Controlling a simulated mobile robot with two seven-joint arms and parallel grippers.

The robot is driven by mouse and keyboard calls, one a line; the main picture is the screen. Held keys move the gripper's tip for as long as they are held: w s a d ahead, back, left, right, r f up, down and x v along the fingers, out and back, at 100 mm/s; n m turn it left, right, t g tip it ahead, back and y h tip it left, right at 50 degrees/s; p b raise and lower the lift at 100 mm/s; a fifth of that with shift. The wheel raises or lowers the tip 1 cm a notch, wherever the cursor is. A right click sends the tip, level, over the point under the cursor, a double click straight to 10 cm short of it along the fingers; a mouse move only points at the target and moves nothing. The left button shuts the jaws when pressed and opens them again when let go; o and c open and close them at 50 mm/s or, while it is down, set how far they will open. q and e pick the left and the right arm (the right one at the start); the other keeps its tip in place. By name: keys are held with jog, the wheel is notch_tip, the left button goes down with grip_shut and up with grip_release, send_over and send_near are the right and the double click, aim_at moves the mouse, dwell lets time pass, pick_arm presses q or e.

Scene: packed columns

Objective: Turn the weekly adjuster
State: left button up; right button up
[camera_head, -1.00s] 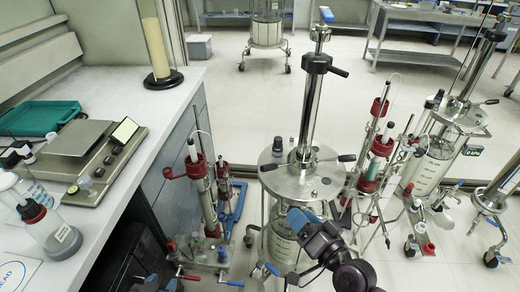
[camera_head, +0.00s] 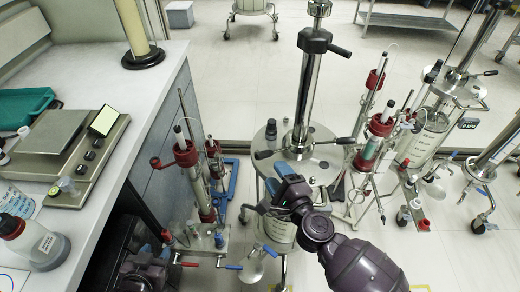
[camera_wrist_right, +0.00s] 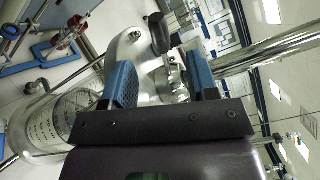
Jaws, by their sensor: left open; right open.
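No label marks any part as the weekly adjuster. My right gripper (camera_head: 283,176) is open over the near edge of the lid. In the right wrist view its blue-padded fingers (camera_wrist_right: 162,75) are apart, with the lid, a steel fitting (camera_wrist_right: 176,75) and a black grip (camera_wrist_right: 158,33) beyond them; contact cannot be told. My left gripper (camera_head: 150,262) is low at the bottom left, partly cut off.
A black clamp handle (camera_head: 318,41) tops the rod. A red-capped glass column stand (camera_head: 190,165) is left of the lid, another (camera_head: 372,145) right. The bench (camera_head: 150,110) with a balance (camera_head: 70,150) lies left.

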aim_at(265, 159)
jog(key=b+x, duration=0.1)
jog(key=x, duration=0.8)
jog(key=shift+w+a+f, duration=0.1)
jog(key=shift+w+a, duration=0.05)
jog(key=shift+w, duration=0.1)
grip_shut()
